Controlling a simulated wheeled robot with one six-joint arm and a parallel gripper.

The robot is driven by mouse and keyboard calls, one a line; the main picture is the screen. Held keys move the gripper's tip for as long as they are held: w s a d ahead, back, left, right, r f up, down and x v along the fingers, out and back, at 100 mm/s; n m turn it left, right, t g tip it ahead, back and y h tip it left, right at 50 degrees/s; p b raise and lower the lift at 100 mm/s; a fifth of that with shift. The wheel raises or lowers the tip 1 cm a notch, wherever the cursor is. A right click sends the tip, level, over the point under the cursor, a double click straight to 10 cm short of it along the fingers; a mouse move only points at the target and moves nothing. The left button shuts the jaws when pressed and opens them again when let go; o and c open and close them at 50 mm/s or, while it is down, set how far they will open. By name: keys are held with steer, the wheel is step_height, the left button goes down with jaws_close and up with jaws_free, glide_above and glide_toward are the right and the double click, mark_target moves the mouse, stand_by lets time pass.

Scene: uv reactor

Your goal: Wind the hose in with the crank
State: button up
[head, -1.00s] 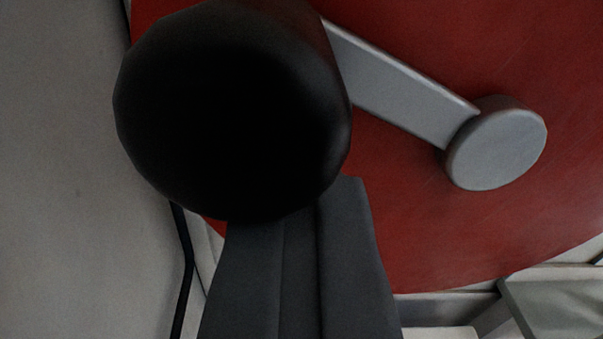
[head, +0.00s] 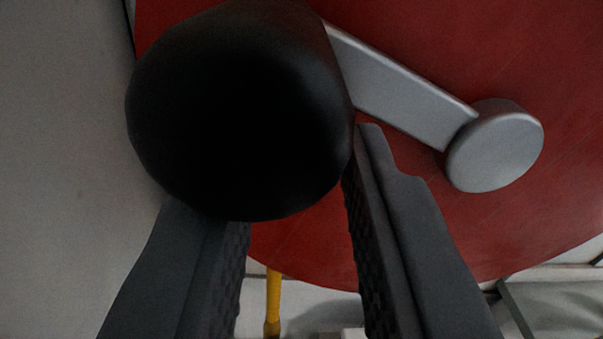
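The crank has a grey metal arm (head: 400,88) that runs from a round grey hub (head: 494,146) up and left to a large black knob (head: 235,115). The crank sits in front of a red reel disc (head: 480,235). My gripper (head: 285,205) is open, with its two dark fingers spread below the knob. The right finger's tip is beside the knob's lower right edge. The left finger's tip is hidden behind the knob, or meets its lower edge; I cannot tell which. A yellow piece (head: 273,300), perhaps hose, shows between the fingers below the disc.
A plain grey wall or panel (head: 60,150) fills the left side. A grey-green box-like thing (head: 560,305) is at the lower right. A pale surface lies below the disc.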

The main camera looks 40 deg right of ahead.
steer(key=o, duration=0.5)
steer(key=shift+s+d, duration=0.1)
steer(key=shift+o, duration=0.2)
steer(key=s+d+v, duration=0.1)
steer(key=v, duration=1.6)
steer(key=shift+s+d, duration=0.1)
